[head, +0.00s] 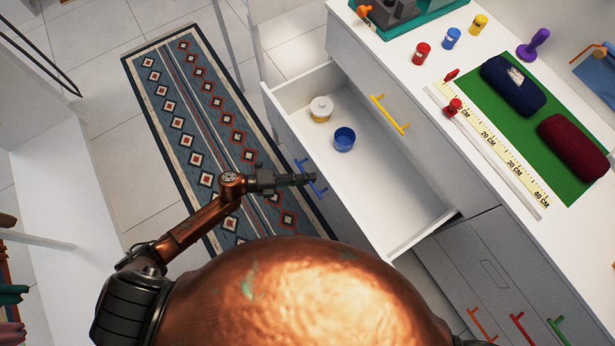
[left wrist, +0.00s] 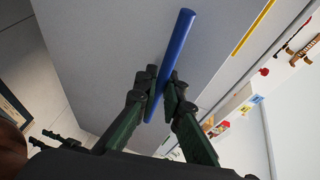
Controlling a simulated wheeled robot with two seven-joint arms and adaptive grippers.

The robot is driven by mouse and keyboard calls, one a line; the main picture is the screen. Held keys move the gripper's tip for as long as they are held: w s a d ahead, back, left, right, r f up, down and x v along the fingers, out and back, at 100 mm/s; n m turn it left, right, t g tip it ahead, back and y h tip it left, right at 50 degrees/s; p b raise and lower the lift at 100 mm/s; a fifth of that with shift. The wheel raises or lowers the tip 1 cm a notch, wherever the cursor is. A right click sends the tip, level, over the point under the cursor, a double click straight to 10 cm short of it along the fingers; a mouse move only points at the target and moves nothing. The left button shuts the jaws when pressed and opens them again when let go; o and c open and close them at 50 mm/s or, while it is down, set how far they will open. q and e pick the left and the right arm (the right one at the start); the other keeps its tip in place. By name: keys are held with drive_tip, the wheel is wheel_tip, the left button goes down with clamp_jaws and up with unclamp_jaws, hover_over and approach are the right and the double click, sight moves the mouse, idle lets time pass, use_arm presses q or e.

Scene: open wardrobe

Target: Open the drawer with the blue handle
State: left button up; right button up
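The drawer (head: 425,238) with the blue handle stands pulled well out of the white cabinet, its inside showing. Its blue handle (head: 318,186) is on the outer front face and also shows in the left wrist view (left wrist: 178,45) as a long bar. My left gripper (head: 303,180) is at this handle. In the left wrist view its two fingers (left wrist: 160,95) lie close on both sides of the bar and appear shut on it. My right gripper is not in view.
A white-lidded jar (head: 321,109) and a blue cup (head: 344,139) stand in the drawer. A yellow handle (head: 390,115) is on the cabinet face above it. The countertop holds a green mat (head: 535,125) and several small items. A patterned rug (head: 190,110) lies on the floor.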

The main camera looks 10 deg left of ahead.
use_arm(q)
drive_tip(key=o, duration=0.4)
drive_tip(key=shift+o, duration=0.2)
drive_tip(key=v, duration=1.2)
